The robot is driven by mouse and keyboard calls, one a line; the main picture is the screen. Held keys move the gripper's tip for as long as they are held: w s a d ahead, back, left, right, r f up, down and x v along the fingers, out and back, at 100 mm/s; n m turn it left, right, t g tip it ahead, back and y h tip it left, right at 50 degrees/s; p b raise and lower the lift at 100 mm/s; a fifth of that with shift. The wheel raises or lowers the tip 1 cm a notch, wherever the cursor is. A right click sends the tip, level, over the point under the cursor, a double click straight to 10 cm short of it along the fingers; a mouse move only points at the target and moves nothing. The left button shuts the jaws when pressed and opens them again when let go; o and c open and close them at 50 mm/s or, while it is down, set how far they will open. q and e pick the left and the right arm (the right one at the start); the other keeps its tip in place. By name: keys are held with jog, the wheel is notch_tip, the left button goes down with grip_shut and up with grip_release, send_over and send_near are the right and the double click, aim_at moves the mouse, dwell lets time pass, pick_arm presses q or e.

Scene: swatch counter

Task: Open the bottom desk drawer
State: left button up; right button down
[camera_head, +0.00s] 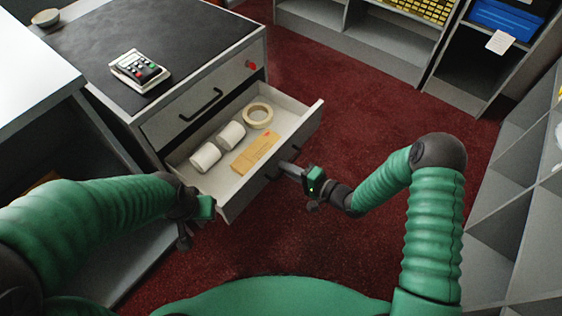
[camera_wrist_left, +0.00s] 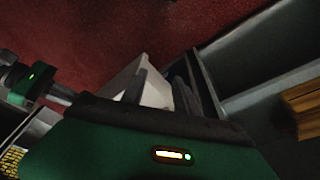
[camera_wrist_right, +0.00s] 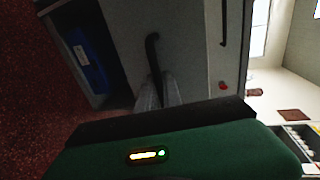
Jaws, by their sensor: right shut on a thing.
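The desk (camera_head: 90,40) has a closed upper drawer (camera_head: 185,110) with a black handle and a red spot. Below it, a white drawer (camera_head: 312,110) stands pulled out. My right gripper (camera_head: 287,168) is at the outer front of that drawer; its fingers (camera_wrist_right: 158,92) are shut on the drawer's black handle (camera_wrist_right: 152,52) in the right wrist view. My left gripper (camera_head: 205,207) is by the near corner of the open drawer. In the left wrist view its fingers (camera_wrist_left: 160,88) are apart, with a pale panel (camera_wrist_left: 155,92) showing between them. Contact there cannot be told.
The open drawer holds white rolls (camera_head: 206,157), a tape ring (camera_head: 258,115) and a tan envelope (camera_head: 254,152). A calculator (camera_head: 139,70) and a bowl (camera_head: 46,17) are on the desk. Grey shelves stand behind and right. Red carpet (camera_head: 330,110) is clear between.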

jog(key=shift+s+f, duration=0.1)
jog(key=shift+f, duration=0.1)
jog(key=c, duration=1.8)
grip_release()
jog(key=shift+r, duration=0.15)
jog(key=p+v, duration=0.2)
jog(key=v, duration=0.6)
jog(key=p+v, duration=0.3)
jog(key=v, duration=0.5)
jog(key=shift+s+d, duration=0.1)
jog(key=shift+d, duration=0.25)
